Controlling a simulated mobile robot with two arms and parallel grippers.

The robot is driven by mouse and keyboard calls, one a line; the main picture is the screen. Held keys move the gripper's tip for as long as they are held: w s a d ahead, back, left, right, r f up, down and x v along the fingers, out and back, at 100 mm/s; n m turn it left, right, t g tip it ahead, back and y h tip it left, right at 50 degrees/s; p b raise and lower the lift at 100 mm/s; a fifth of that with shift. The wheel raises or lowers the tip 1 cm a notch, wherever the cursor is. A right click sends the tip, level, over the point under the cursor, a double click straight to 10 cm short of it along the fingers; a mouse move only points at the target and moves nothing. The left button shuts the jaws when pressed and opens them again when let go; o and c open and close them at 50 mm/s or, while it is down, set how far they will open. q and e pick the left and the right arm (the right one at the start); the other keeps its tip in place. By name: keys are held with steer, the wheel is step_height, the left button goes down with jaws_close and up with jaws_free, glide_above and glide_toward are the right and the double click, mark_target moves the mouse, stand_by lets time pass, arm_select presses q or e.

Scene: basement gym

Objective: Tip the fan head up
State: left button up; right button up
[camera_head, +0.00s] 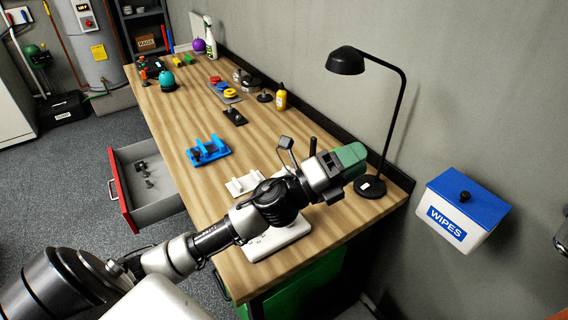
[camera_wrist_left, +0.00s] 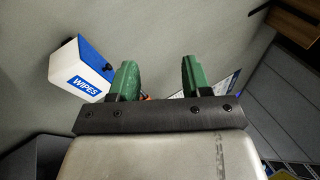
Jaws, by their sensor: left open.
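I cannot clearly make out a fan head in either view. A white flat base (camera_head: 276,243) stands on the workbench's near end, partly hidden under my left arm, and I cannot tell what it belongs to. My left gripper (camera_head: 350,161), with green fingers, is above the near right part of the bench, close to the black desk lamp (camera_head: 346,62). In the left wrist view its two green fingers (camera_wrist_left: 158,80) stand well apart with nothing held between them. My right gripper is not in view.
The wooden workbench (camera_head: 190,115) holds a blue holder (camera_head: 208,150), a white rack (camera_head: 244,184), a yellow bottle (camera_head: 281,97) and a teal round object (camera_head: 167,79). A grey drawer (camera_head: 150,185) stands open at left. A wipes box (camera_head: 460,212) hangs on the wall.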

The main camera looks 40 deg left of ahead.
arm_select(q)
steer(key=d+r+m+g+h, duration=0.1)
steer(key=m+g+h, duration=0.35)
steer(key=m, duration=0.35)
steer(key=m+g+y, duration=1.2)
steer(key=m+y, duration=0.1)
steer(key=y, duration=0.1)
glide_toward(286, 167)
steer(key=shift+t, duration=0.25)
steer(key=p+x, duration=0.1)
steer(key=x, duration=0.1)
steer(key=p+x, duration=0.1)
steer(key=x, duration=0.2)
steer(key=p+x, duration=0.1)
steer(key=x, duration=0.2)
steer(key=shift+s+d+f+p, duration=0.1)
steer(key=shift+s+f+p, duration=0.05)
steer(key=shift+s+p, duration=0.2)
steer(key=shift+w+d+f, duration=0.1)
steer(key=shift+f, duration=0.2)
jaws_close()
